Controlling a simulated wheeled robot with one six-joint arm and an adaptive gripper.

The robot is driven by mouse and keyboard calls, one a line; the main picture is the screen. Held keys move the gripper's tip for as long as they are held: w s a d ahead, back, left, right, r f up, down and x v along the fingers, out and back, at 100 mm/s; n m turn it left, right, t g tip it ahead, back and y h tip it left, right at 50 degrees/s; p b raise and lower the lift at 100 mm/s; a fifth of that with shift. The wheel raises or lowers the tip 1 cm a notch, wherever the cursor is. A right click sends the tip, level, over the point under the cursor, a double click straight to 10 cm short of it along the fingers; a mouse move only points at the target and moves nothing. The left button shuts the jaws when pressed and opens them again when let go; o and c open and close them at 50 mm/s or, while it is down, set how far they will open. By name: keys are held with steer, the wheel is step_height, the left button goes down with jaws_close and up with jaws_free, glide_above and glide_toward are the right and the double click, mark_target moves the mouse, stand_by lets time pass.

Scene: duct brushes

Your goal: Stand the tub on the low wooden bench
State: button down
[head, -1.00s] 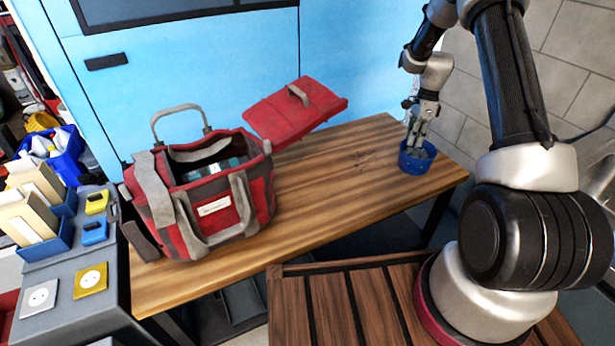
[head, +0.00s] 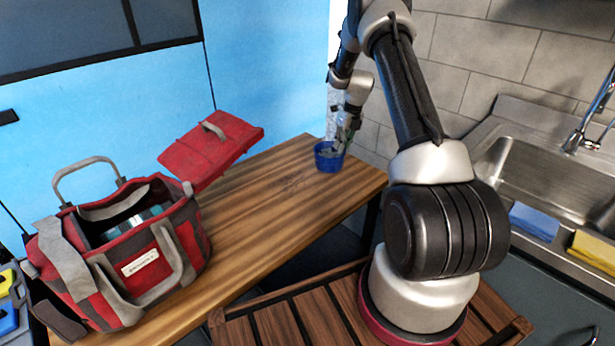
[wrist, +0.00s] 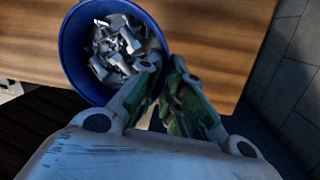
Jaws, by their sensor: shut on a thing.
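The tub (head: 328,160) is a small round blue container, seen at the far right end of the low wooden bench (head: 270,215). In the wrist view the tub (wrist: 72,60) holds grey, jumbled pieces. My gripper (head: 342,143) reaches down onto the tub's rim. In the wrist view my gripper (wrist: 164,68) is shut on the tub's wall at its right side. The tub looks about upright. The bench top (wrist: 215,40) lies behind and below it; I cannot tell whether the tub's underside touches the wood.
A red and grey tool bag (head: 125,250) with its lid (head: 210,150) raised stands on the bench's left part. The bench's middle is clear. A blue wall panel (head: 265,70) is behind. A steel sink (head: 550,175) with blue and yellow cloths is at right.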

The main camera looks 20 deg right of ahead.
step_height(320, 180, down, 9)
steer(key=shift+f, duration=0.1)
stand_by(0.3)
steer(key=c, duration=1.6)
jaws_free()
steer(key=shift+f, duration=0.1)
steer(key=shift+o, duration=0.2)
